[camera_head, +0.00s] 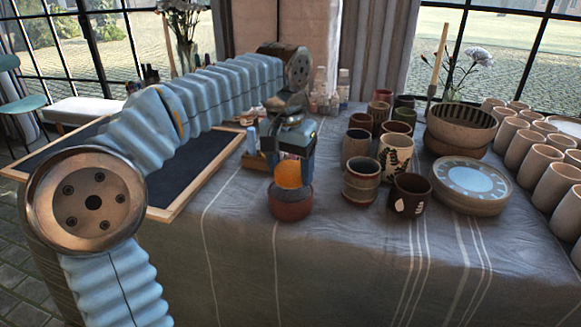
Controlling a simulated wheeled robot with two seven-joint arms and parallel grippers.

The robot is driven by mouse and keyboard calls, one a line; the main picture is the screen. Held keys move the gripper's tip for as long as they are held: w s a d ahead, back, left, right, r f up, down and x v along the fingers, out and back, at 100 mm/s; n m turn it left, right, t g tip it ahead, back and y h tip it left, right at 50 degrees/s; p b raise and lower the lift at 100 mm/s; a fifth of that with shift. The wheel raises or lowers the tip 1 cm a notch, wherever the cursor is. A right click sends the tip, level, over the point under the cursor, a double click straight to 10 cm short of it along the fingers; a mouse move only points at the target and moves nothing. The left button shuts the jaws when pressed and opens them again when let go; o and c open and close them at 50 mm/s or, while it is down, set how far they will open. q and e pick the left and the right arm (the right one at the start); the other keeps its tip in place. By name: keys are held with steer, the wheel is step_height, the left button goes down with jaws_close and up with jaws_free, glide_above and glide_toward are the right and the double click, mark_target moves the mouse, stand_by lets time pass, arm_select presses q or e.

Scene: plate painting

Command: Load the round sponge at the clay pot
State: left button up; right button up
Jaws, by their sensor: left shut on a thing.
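My left gripper (293,158) points down near the front left part of the table. It is shut on the round sponge (290,175), which is orange. The clay pot (290,207), a small reddish-brown bowl, stands on the table directly under the gripper. The sponge's lower part meets the pot's rim in this view. I cannot tell whether the sponge touches the inside of the pot. My right gripper is not in view.
Several cups, including a dark one (410,195), stand to the right of the pot. A pale blue and white plate (470,181) and a striped bowl (461,128) are farther right. A wood-framed dark board (190,172) lies to the left. The cloth-covered table front (330,260) is clear.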

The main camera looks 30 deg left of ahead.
mark_target(292, 165)
arm_select(q)
step_height(292, 165, up, 3)
steer(key=shift+f+p, duration=0.1)
steer(key=shift+p, duration=0.55)
steer(key=shift+r, duration=1.2)
